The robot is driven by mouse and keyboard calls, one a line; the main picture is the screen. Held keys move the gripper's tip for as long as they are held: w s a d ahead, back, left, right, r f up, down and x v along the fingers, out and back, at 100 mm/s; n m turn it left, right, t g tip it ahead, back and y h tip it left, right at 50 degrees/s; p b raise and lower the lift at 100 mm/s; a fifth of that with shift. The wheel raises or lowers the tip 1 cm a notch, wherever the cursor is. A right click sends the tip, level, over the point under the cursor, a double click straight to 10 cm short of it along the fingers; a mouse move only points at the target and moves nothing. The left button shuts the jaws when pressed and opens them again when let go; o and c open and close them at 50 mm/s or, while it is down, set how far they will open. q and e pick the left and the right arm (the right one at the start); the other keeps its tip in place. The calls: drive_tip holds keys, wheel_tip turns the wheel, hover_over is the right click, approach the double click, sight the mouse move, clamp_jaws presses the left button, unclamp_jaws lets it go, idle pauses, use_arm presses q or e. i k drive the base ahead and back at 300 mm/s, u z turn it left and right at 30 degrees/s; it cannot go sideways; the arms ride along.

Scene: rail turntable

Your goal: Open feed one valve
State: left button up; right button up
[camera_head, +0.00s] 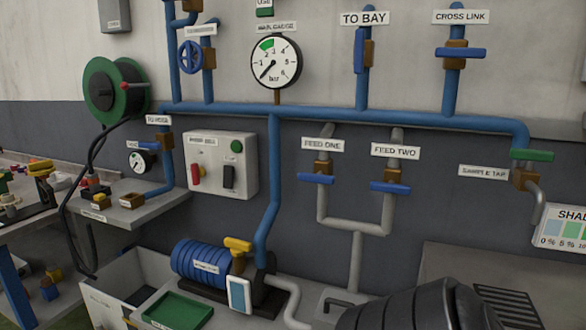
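Neither of my grippers is in view.
A control box (222,165) is on the wall to the left. Below stand a blue pump motor (200,262) and a green tray (178,311). A dark rounded shape covers the bottom centre-right. The space in front of the feed valves looks clear.

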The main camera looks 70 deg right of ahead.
sight(320, 177)
drive_tip(key=z, duration=0.85)
drive_tip(key=i, duration=1.1)
drive_tip(key=z, duration=1.05)
